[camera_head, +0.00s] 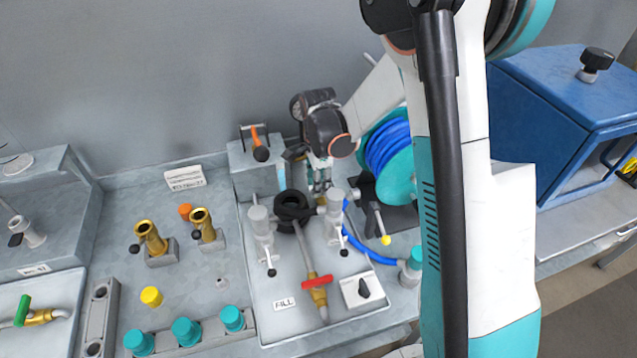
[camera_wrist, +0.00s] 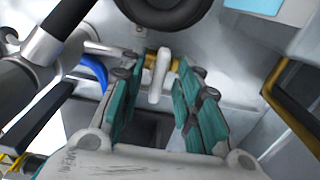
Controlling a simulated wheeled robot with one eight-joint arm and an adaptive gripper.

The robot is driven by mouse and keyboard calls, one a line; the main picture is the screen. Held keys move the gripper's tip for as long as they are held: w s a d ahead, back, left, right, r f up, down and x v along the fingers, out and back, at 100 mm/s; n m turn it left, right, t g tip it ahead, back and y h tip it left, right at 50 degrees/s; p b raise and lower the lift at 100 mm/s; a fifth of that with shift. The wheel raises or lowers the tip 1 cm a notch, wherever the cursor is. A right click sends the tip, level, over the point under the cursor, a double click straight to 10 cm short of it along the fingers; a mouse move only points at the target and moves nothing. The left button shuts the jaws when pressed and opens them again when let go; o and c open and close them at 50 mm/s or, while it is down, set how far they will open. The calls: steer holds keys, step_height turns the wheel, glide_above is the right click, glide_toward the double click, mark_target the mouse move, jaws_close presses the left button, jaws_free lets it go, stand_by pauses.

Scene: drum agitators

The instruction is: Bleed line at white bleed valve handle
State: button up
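The white bleed valve handle (camera_wrist: 155,84) shows in the wrist view as a short white lever beside a brass fitting (camera_wrist: 172,64). My gripper (camera_wrist: 158,88) has teal-padded fingers spread apart, one on each side of the handle. A gap shows between the handle and each finger, so the gripper is not closed on it. In the head view, my gripper (camera_head: 319,184) points down at the back of the fill panel, behind the grey fittings. I cannot make out the white handle there; the gripper and fittings hide that area.
A black ring (camera_head: 292,207) and a red-handled valve (camera_head: 317,281) are on the panel beside a "FILL" label (camera_head: 284,303). A blue hose reel (camera_head: 388,150) stands close right of my gripper. An orange-handled box (camera_head: 258,150) stands to its left. A blue cabinet (camera_head: 560,110) is at far right.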

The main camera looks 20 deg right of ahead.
jaws_close()
steer(key=shift+n, duration=0.4)
steer(key=n+b, duration=0.1)
steer(key=n, duration=0.2)
steer(key=shift+s+n, duration=0.1)
steer(key=shift+n, duration=0.2)
steer(key=n+b, duration=0.1)
steer(key=n, duration=0.3)
steer(key=shift+n, duration=0.3)
steer(key=n, duration=0.4)
steer(key=shift+s+d, duration=0.1)
steer(key=n, duration=0.4)
steer(key=shift+d+n+b, duration=0.1)
steer(key=shift+n+b, duration=0.2)
steer(key=shift+b, duration=0.1)
steer(key=shift+n, duration=0.3)
